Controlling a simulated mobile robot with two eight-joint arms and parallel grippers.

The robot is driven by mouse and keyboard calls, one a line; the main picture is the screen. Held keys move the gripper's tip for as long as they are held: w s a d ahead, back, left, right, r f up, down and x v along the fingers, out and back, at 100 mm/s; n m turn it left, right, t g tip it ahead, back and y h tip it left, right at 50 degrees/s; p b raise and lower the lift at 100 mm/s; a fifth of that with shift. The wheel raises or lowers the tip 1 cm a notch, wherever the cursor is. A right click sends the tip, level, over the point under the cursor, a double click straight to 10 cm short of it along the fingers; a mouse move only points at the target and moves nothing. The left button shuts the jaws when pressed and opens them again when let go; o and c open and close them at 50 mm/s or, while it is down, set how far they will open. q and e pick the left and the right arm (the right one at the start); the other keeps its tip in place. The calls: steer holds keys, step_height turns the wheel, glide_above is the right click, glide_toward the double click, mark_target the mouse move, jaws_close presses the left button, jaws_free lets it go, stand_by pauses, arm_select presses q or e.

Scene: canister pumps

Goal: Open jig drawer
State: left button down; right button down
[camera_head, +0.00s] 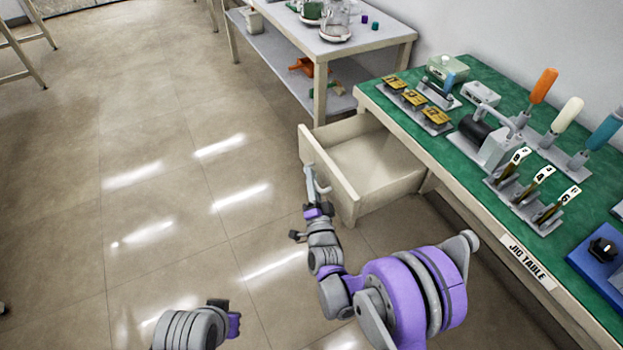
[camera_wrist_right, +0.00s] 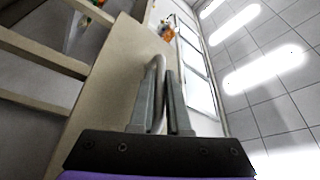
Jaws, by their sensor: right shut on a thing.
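The jig drawer (camera_head: 345,160) is a cream drawer under the green-topped jig table. In the head view it stands pulled well out and its inside looks empty. My right gripper (camera_head: 313,190) is at the drawer's front panel. In the right wrist view, its two grey fingers (camera_wrist_right: 166,105) are shut on the curved grey drawer handle (camera_wrist_right: 158,68), with the drawer front (camera_wrist_right: 112,85) just behind. My left gripper (camera_head: 234,320) is low in the head view, far from the drawer; its fingers are not clear.
The jig table (camera_head: 405,125) carries gold jigs (camera_head: 413,97), a grey press (camera_head: 485,140) and several coloured-handled tools. A grey-topped cart (camera_head: 325,55) with a lower shelf stands behind the drawer. The tiled floor (camera_head: 150,160) to the left is clear.

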steer(key=c, duration=1.2)
jaws_free()
steer(key=shift+d, duration=0.1)
steer(key=shift+o, duration=0.2)
steer(key=v, duration=1.1)
steer(key=shift+b, duration=0.35)
steer(key=shift+f, duration=0.15)
